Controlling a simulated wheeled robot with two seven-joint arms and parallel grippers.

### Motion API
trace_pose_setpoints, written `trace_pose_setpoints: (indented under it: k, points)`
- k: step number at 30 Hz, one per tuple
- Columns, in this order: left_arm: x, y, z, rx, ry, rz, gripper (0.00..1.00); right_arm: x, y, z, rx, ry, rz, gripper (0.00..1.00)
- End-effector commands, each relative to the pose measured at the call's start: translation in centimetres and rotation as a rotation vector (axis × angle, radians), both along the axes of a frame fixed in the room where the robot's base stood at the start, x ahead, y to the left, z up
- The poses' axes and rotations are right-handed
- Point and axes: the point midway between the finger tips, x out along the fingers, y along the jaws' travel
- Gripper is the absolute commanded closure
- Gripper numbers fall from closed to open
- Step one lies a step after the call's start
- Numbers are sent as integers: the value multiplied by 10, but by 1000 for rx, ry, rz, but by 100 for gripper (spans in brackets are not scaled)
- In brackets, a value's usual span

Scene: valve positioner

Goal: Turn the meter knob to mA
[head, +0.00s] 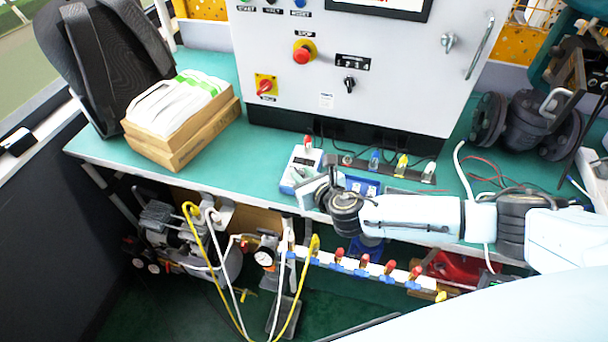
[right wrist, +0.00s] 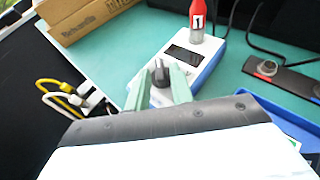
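The meter (head: 298,168) is a white and blue box near the front edge of the green table. In the right wrist view the meter (right wrist: 212,62) shows a dark display and a dark round knob (right wrist: 160,73). My right gripper (head: 318,186) is over the front part of the meter. In the right wrist view its two pale green fingers (right wrist: 160,84) stand apart, one on each side of the knob. I cannot tell whether they touch it. The knob's markings are too small to read. My left gripper is not in view.
A red-topped plug marked 1 (right wrist: 197,20) stands at the meter's far end. A strip with coloured connectors (head: 375,163) lies right of it, and a blue tray (head: 362,186) is close by. A white control cabinet (head: 350,75) stands behind; cardboard boxes (head: 180,140) lie left.

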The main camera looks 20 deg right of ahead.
Motion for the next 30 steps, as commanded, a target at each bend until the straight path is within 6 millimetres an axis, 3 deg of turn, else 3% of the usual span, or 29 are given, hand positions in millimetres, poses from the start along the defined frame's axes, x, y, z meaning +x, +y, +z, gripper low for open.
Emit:
trace_pose_setpoints:
  k: [1, 5, 17, 30]
  points:
    - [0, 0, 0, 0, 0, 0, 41, 0, 0, 0, 0, 0, 0, 84]
    - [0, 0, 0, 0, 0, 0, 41, 0, 0, 0, 0, 0, 0, 100]
    - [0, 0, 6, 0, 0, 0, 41, -1, 2, 0, 1, 2, -43, 100]
    - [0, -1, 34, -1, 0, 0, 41, -2, 12, 1, 3, 6, -357, 100]
